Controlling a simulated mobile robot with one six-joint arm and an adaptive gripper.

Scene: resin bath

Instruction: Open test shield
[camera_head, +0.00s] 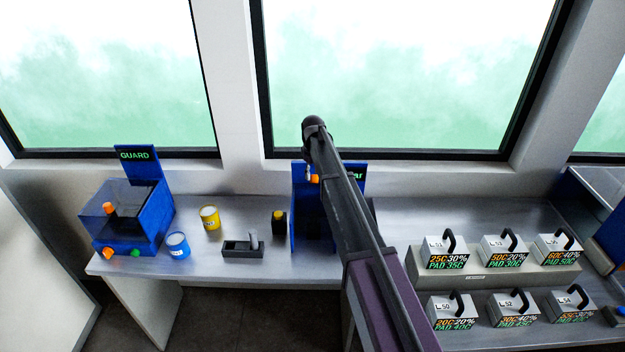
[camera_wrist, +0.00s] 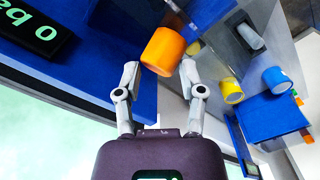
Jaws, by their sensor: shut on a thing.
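The test station is a blue open-fronted housing (camera_head: 299,228) on the bench, largely hidden behind my arm. Its back panel carries a display (camera_wrist: 33,27) that reads "0 ba" in the wrist view. My gripper (camera_head: 309,172) is at the upper part of this station. In the wrist view my gripper (camera_wrist: 160,72) is shut on an orange handle (camera_wrist: 163,50), one fingertip on each side. The handle also shows in the head view (camera_head: 315,179). A see-through panel edge seems to show beside the handle, but how far the shield stands open I cannot tell.
A blue box labelled GUARD (camera_head: 125,245) with a clear cover stands at the left. A yellow cup (camera_head: 209,218), a blue cup (camera_head: 177,245), a dark holder (camera_head: 243,248) and a black-and-yellow item (camera_head: 279,228) stand between. Several handled, labelled blocks (camera_head: 445,252) fill the right. Windows are behind.

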